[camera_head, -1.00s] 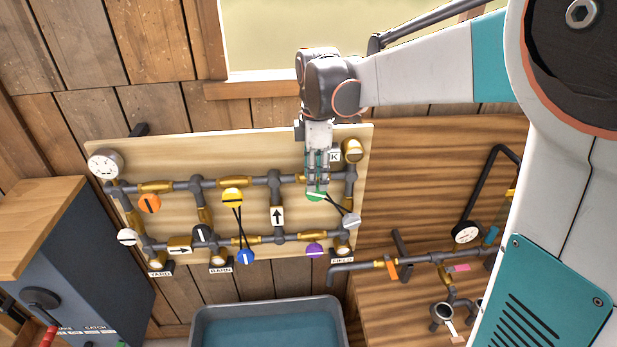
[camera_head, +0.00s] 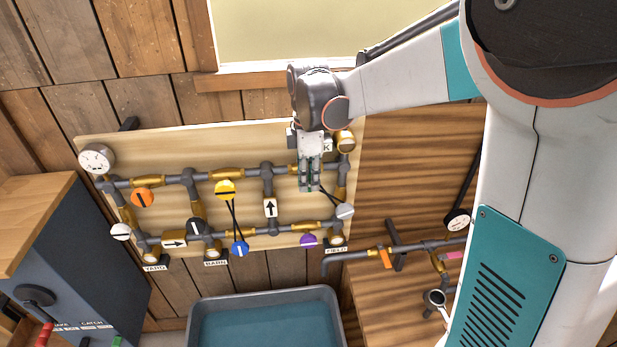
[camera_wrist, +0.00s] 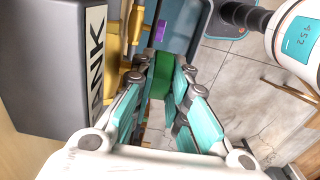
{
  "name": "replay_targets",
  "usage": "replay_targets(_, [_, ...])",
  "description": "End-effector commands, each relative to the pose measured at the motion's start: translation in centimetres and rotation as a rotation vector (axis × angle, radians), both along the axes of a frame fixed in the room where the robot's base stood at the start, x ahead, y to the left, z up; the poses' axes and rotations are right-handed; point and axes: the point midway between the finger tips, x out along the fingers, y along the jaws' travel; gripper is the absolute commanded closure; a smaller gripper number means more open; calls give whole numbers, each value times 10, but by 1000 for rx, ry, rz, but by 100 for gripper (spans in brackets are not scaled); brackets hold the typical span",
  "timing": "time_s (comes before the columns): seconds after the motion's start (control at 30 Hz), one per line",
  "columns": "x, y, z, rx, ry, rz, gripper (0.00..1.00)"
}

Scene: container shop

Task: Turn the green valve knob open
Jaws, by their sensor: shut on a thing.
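The green valve knob (camera_wrist: 161,76) shows in the wrist view between my gripper's teal finger pads. In the head view my gripper (camera_head: 309,188) points down at the upper pipe on the right part of the pipe board (camera_head: 140,150) and hides the knob there. My gripper (camera_wrist: 160,85) is shut on the green knob. The knob's marking is hidden, so I cannot tell which way it is turned.
Yellow (camera_head: 225,190), orange (camera_head: 143,198), blue (camera_head: 240,249), purple (camera_head: 308,241) and light grey (camera_head: 345,211) knobs sit on nearby pipes. A box lettered "NK" (camera_wrist: 50,60) stands close beside my gripper. A water trough (camera_head: 265,293) is below the board.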

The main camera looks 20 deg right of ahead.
Motion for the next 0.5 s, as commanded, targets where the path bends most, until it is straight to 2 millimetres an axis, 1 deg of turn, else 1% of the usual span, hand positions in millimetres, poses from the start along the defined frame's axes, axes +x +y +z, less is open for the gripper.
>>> replay_targets(0.17, [1,3,-2,-62,14,6,100])
replay_targets(0.4, [2,7,-5,-279,55,6,100])
replay_targets(0.5, [2,7,-4,-344,69,4,100])
